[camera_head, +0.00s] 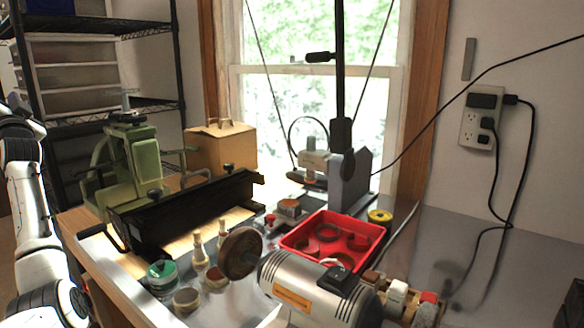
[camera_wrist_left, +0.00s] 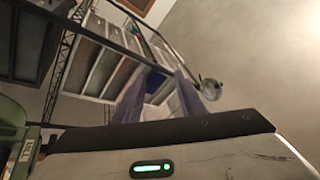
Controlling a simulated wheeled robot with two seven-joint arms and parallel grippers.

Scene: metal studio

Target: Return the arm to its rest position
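My left arm (camera_head: 30,215) runs down the left edge of the head view, beside the workbench (camera_head: 95,265), and leaves at the bottom. Its gripper is not seen there. In the left wrist view, the two fingers of my left gripper (camera_wrist_left: 160,95) stand apart with nothing visible between them. Shelving shows behind them. A small part of what may be my right arm shows at the right edge of the head view; the right gripper is not visible.
A green machine (camera_head: 125,165) and black metal bender (camera_head: 185,210) stand near my left arm. A red tray (camera_head: 290,240), a bench polisher (camera_head: 310,285) and small jars crowd the bench. A wire shelf (camera_head: 110,108) stands behind left. The right bench surface (camera_head: 520,265) is mostly clear.

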